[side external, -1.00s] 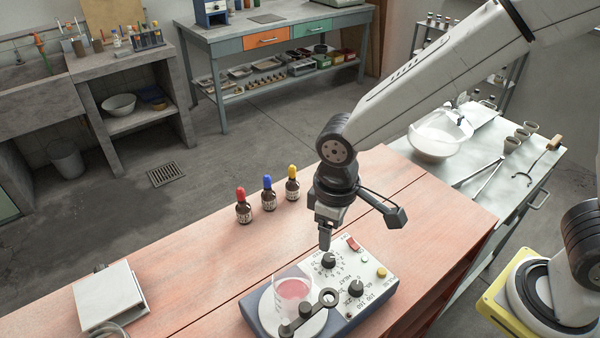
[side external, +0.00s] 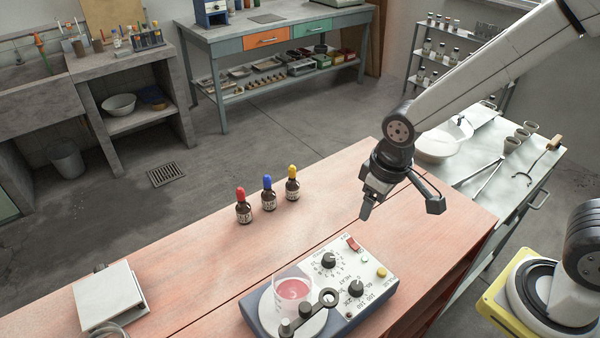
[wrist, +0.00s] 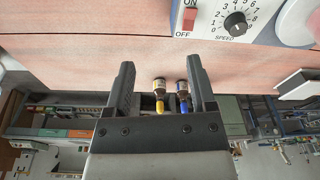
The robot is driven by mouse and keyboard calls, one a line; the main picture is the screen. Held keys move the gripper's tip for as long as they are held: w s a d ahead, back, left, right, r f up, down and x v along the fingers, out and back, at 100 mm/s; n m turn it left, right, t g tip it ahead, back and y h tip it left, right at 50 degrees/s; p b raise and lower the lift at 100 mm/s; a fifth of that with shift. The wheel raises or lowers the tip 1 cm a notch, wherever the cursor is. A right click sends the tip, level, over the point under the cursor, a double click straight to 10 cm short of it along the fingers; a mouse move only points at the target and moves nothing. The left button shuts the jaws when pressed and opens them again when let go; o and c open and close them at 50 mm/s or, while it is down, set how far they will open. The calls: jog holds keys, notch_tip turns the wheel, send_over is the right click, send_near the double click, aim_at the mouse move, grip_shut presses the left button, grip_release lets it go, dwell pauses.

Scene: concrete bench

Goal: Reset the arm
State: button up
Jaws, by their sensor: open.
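My gripper (side external: 366,208) hangs in the air above the reddish bench, up and to the right of the hotplate stirrer (side external: 377,300). In the wrist view my gripper (wrist: 160,85) has its two dark fingers apart with nothing held between them. The stirrer has dials, a red switch and a yellow button on its panel. A glass beaker of pink liquid (side external: 293,290) stands on its round plate, partly behind a dark clamp-like part. The stirrer's panel also shows at the top of the wrist view (wrist: 262,22).
Three dropper bottles stand left of my gripper: red-capped (side external: 243,207), blue-capped (side external: 268,194) and yellow-capped (side external: 292,184). A white flat device (side external: 108,296) lies at the bench's left. A side table (side external: 530,175) at the right holds a bowl, tongs and small cups.

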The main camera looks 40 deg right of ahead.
jog(key=s+d+m+t, duration=0.1)
jog(key=s+d+m, duration=0.1)
jog(key=d, duration=0.5)
jog(key=shift+s+d+f, duration=0.25)
jog(key=shift+s+f, duration=0.05)
jog(key=shift+s, duration=0.05)
